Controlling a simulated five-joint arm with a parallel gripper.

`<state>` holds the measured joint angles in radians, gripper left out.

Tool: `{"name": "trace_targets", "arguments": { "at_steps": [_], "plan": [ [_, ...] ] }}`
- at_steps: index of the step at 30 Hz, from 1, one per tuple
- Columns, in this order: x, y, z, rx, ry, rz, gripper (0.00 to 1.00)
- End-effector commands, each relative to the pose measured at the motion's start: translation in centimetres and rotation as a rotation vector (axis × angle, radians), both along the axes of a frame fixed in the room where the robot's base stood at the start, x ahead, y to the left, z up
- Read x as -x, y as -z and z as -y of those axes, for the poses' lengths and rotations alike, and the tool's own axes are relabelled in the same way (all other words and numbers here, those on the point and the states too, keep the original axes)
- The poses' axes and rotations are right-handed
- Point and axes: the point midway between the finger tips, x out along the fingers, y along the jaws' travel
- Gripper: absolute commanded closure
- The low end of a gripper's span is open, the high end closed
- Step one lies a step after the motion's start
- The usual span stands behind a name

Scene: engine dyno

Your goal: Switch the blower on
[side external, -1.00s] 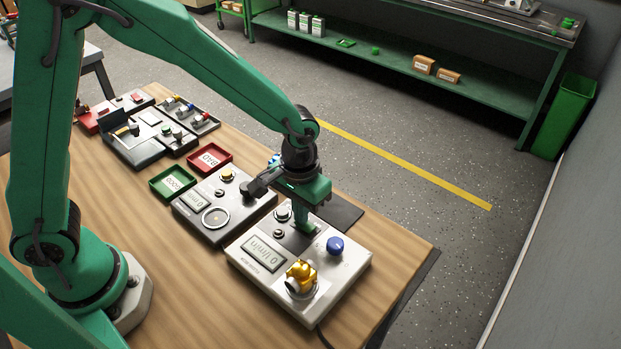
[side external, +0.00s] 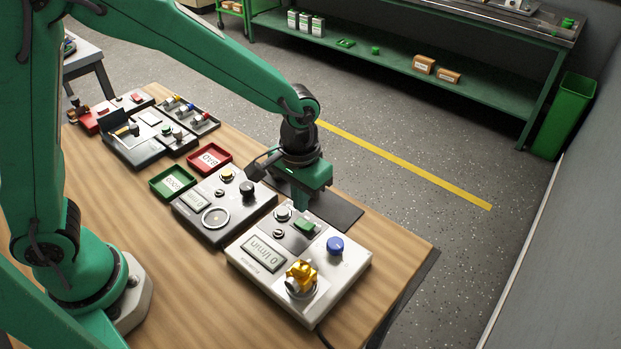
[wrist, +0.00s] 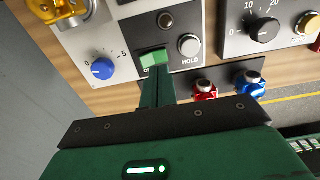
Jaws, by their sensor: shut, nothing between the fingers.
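The blower panel (side external: 340,275) is a light grey box at the table's front right corner, its display (side external: 265,253) reading 0 l/min. A green rocker switch (side external: 304,226) sits in a dark plate near its far edge; it also shows in the wrist view (wrist: 153,59). I cannot tell which way the rocker is tipped. My gripper (side external: 299,205) is shut and empty, just beyond the switch on its far side. In the wrist view, my shut fingers (wrist: 157,80) point at the switch and end close to it. Contact cannot be told.
The panel carries a blue knob (side external: 335,245), a yellow valve (side external: 301,276) and a grey HOLD button (wrist: 189,45). A second panel (side external: 215,235) stands to the left.

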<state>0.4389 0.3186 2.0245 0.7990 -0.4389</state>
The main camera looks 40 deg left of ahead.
Motion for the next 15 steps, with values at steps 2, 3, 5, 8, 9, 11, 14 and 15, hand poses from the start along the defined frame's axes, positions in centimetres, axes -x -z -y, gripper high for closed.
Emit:
{"name": "trace_targets", "arguments": {
  "at_steps": [2, 3, 5, 8, 9, 11, 14, 15],
  "plan": [
    [-0.1, -0.5, 0.0, 0.001, 0.0, 0.002, 1.0],
    [-0.1, -0.7, 0.0, 0.001, 0.0, 0.003, 1.0],
    [0.0, -1.1, 0.0, 0.001, 0.0, 0.002, 1.0],
    [-0.1, -1.6, 0.0, 0.001, 0.0, 0.003, 1.0],
    [-0.1, -1.8, 0.0, 0.001, 0.0, 0.002, 1.0],
    [0.0, -2.2, 0.0, 0.001, 0.0, 0.001, 1.0],
    [0.0, -2.7, 0.0, 0.001, 0.0, 0.002, 1.0],
    [0.0, -2.9, 0.0, 0.001, 0.0, 0.002, 1.0]
  ]
}}
